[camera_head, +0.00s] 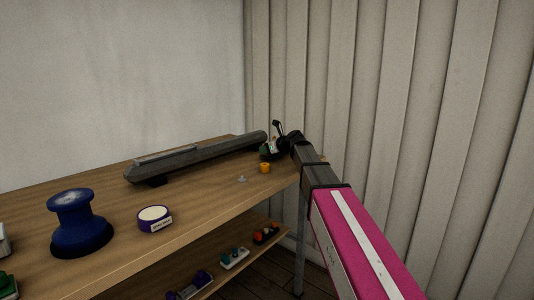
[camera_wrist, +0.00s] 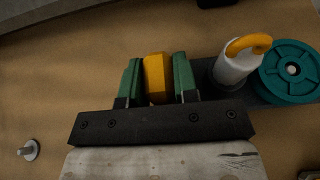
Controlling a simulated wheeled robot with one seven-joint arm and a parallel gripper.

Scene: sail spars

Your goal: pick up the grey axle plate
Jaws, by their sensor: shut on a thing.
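A dark grey plate (camera_wrist: 206,84) shows in the wrist view, running right from beside my gripper's fingers. A teal wheel (camera_wrist: 291,70) sits at its right end, with a white cylinder (camera_wrist: 236,62) carrying an orange hook beside it. My gripper (camera_wrist: 157,80) has two green fingers shut on an orange block (camera_wrist: 155,75). The fingers and palm hide where the block meets the plate, so I cannot tell whether they are one piece. In the head view, my gripper (camera_head: 271,149) is at the tabletop's far right end, small and partly hidden.
A long dark grey spar (camera_head: 205,158) lies along the back of the wooden table (camera_head: 205,205). A small orange cylinder (camera_head: 265,168) and a small bolt (camera_head: 242,179) are near my gripper. A purple-and-white disc (camera_head: 155,218) and a blue knob (camera_head: 78,222) stand nearer. Wheeled pieces lie on the lower shelf.

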